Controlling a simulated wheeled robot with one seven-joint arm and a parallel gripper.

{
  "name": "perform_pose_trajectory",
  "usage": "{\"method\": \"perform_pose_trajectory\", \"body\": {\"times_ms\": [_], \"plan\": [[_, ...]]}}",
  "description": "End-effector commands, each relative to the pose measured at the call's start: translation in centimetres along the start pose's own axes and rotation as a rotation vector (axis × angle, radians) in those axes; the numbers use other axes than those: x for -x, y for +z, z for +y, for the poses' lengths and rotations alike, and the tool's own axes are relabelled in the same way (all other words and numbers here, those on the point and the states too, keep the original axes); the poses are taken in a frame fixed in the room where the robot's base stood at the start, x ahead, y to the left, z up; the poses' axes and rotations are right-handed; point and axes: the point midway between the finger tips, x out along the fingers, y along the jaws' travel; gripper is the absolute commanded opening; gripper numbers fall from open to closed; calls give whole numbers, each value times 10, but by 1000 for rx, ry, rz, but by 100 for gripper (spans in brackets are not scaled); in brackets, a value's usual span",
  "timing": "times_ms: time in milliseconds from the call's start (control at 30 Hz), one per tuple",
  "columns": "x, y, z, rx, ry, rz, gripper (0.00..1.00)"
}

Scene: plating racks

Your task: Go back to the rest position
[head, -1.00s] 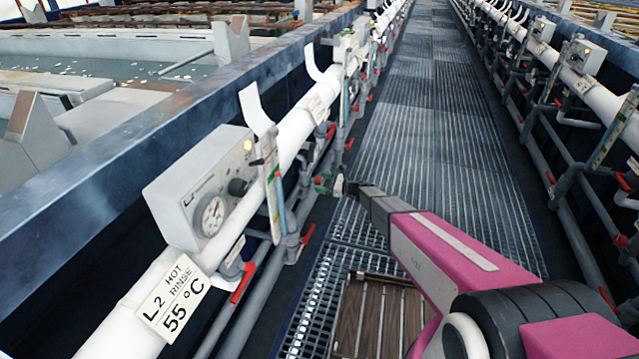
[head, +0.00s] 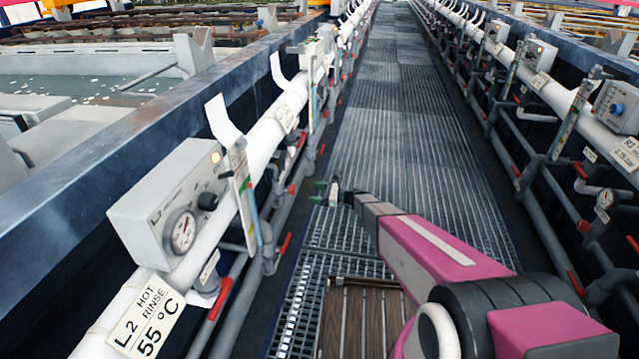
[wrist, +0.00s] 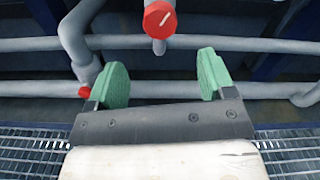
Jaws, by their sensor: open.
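My gripper (head: 327,192) is at the end of my magenta arm, over the grated walkway in the head view. In the wrist view its two green pads (wrist: 160,82) stand wide apart with nothing between them. A red valve handle (wrist: 159,19) on a grey pipe shows beyond the pads, apart from them.
On the left, a control box with a gauge (head: 165,205) and a white pipe (head: 252,143) with a "L2 HOT RINSE 55 °C" sign (head: 142,318) line the tank wall. A similar pipe row (head: 545,88) runs on the right. The grated walkway (head: 400,105) between is clear ahead. A wooden slatted board (head: 350,315) lies near me.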

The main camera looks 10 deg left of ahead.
Motion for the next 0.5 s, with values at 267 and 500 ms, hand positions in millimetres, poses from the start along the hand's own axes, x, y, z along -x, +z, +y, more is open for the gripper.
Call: {"method": "perform_pose_trajectory", "body": {"times_ms": [267,500], "plan": [[12,10,13,68,39,58,76],[65,36,59,344,224,294,76]]}}
